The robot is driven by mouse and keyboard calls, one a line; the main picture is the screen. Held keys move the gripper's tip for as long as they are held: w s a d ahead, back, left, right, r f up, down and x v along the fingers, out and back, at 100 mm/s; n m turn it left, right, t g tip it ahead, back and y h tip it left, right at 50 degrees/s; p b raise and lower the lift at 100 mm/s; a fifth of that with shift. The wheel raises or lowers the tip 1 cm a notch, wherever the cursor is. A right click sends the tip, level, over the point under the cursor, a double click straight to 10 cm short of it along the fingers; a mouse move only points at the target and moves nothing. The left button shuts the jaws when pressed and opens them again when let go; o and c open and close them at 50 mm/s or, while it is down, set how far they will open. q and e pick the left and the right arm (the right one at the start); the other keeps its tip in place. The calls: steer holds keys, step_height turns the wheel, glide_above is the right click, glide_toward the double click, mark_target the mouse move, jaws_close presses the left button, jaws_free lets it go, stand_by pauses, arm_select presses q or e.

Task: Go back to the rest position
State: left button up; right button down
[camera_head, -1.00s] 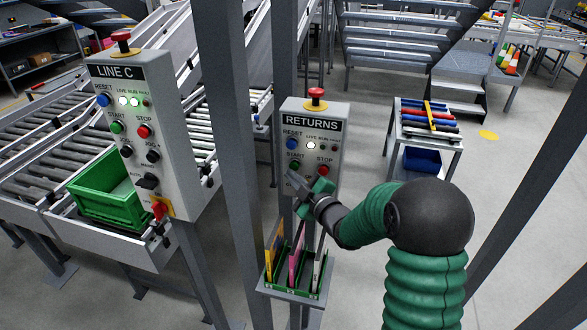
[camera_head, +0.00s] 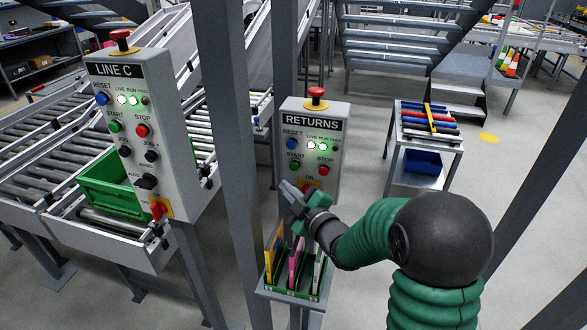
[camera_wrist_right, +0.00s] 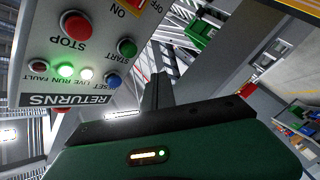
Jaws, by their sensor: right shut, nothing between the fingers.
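My right gripper (camera_head: 284,188) is in front of the lower edge of the RETURNS control box (camera_head: 311,148), its narrow fingers shut and empty. In the head view it partly covers the box's red ON switch area; whether it touches the box cannot be told there. In the right wrist view the RETURNS box (camera_wrist_right: 85,45) appears upside down at upper left, beside the dark shut fingers (camera_wrist_right: 156,88), which look apart from it. Its LIVE lamp glows white and its RUN lamp green. My left gripper is not in view.
The LINE C box (camera_head: 130,135) stands left on a post, beside roller conveyors with a green tote (camera_head: 105,190). A small rack (camera_head: 292,292) with upright cards is below my right gripper. A trolley (camera_head: 425,150) stands at the right. Grey posts flank the RETURNS box.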

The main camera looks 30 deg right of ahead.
stand_by(0.4)
steer(key=s+a+f+m+g, duration=0.5)
steer(key=a+f+g, duration=0.2)
steer(key=f, duration=0.4)
steer(key=s+a+f+m+g, duration=0.2)
steer(key=s+a+f+g, duration=0.1)
steer(key=s, duration=0.5)
steer(key=s+a+f+m+g+y, duration=0.1)
steer(key=s+a+f+g, duration=0.3)
steer(key=s, duration=0.5)
steer(key=shift+a+m+g, duration=0.3)
steer(key=shift+a+m, duration=0.2)
steer(key=shift+a, duration=0.2)
steer(key=shift+a, duration=0.2)
